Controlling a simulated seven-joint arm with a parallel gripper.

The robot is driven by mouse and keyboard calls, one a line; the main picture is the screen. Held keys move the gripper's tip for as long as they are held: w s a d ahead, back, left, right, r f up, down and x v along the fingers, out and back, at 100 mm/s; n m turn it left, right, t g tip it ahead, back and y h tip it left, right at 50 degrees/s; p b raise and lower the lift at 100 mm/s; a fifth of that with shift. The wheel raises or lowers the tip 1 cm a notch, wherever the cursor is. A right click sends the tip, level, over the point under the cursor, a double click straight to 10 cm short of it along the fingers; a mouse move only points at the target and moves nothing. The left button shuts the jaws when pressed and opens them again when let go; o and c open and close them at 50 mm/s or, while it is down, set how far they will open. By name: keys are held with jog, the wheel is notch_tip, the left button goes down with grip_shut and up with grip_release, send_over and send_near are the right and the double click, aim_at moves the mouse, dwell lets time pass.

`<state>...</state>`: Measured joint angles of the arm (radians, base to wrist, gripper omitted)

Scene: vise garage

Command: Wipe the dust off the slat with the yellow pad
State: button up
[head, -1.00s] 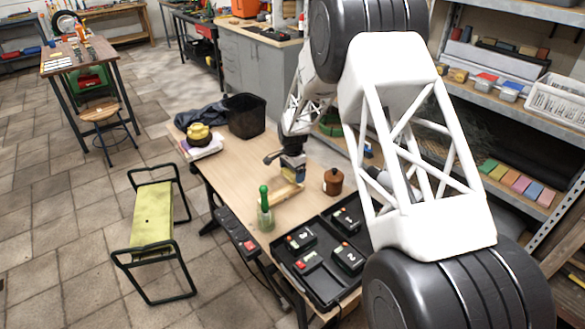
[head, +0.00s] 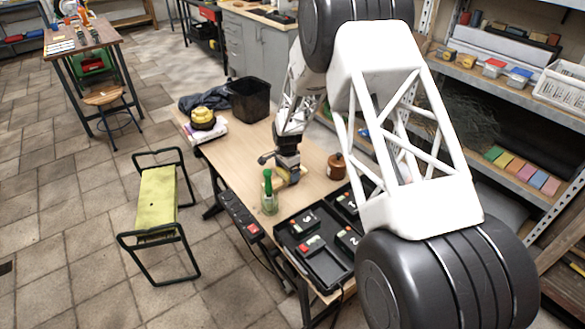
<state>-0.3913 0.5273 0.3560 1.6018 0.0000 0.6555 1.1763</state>
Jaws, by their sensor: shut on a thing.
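My gripper (head: 287,154) points down over the slat and is shut on the small yellow pad (head: 287,165). The pad is at or just above the slat's far-left part; I cannot tell whether they touch. Any dust on the slat is too small to see from here.
A black tray (head: 290,228) with numbered boxes fills the near end. A black bin (head: 250,99) and yellow object (head: 202,117) stand at the far end.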

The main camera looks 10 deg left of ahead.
aim_at(273, 179)
jog(key=shift+s+a+f, duration=0.1)
jog(key=shift+s+a, duration=2.25)
jog(key=shift+s, duration=0.25)
jog(key=shift+w+d, duration=1.95)
jog(key=shift+w, duration=0.2)
jog(key=shift+w+d, duration=1.9)
jog(key=shift+w, duration=0.2)
notch_tip(273, 179, up, 8)
